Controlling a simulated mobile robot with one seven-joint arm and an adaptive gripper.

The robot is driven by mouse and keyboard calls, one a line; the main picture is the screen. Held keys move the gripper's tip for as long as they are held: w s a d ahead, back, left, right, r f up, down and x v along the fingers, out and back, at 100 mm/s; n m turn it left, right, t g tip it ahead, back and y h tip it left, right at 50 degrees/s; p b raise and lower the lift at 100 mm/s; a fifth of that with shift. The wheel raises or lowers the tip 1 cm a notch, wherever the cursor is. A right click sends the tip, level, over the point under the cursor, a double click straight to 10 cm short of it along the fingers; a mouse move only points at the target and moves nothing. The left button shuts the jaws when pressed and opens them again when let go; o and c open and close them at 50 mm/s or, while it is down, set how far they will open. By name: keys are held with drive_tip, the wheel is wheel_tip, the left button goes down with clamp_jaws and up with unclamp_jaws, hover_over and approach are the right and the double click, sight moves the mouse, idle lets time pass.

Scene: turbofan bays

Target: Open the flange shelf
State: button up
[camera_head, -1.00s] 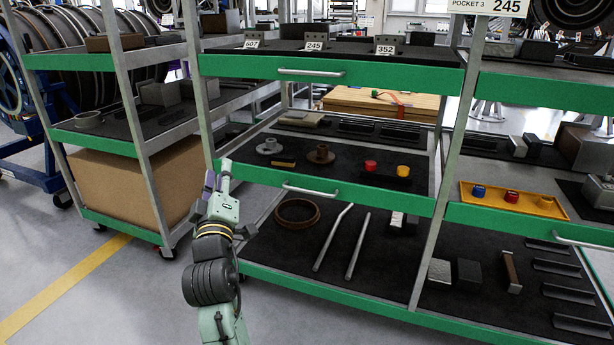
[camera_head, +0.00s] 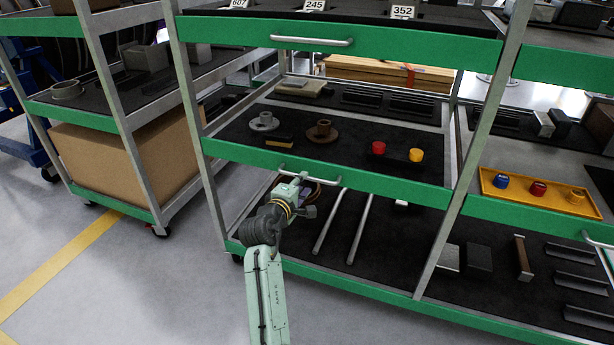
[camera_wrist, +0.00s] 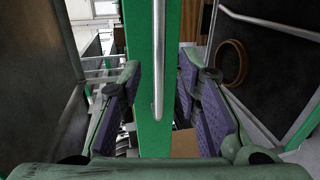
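The flange shelf (camera_head: 370,180) is the middle green-edged shelf, with a grey flange (camera_head: 265,122) and a brown flange (camera_head: 323,132) on its dark mat. Its silver bar handle (camera_head: 325,182) is on the front edge. My gripper (camera_head: 303,184) is at the left part of this handle and partly covers it. In the wrist view, my gripper (camera_wrist: 164,100) is open, with purple pads either side of the green shelf front and its handle (camera_wrist: 158,60). The handle lies between the fingers, and I see gaps to both pads.
A red and a yellow part (camera_head: 416,155) stand on the same shelf. The upper shelf (camera_head: 400,45) has its own handle. The lower shelf (camera_head: 390,240) holds rods. A yellow tray (camera_head: 485,187) is at right. The floor (camera_head: 140,290) at left is clear.

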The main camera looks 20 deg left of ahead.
drive_tip(key=w, duration=0.3)
drive_tip(key=w+f, duration=0.1)
drive_tip(key=w, duration=0.1)
drive_tip(key=shift+r, duration=0.1)
drive_tip(key=shift+s, duration=0.1)
clamp_jaws()
idle(0.6)
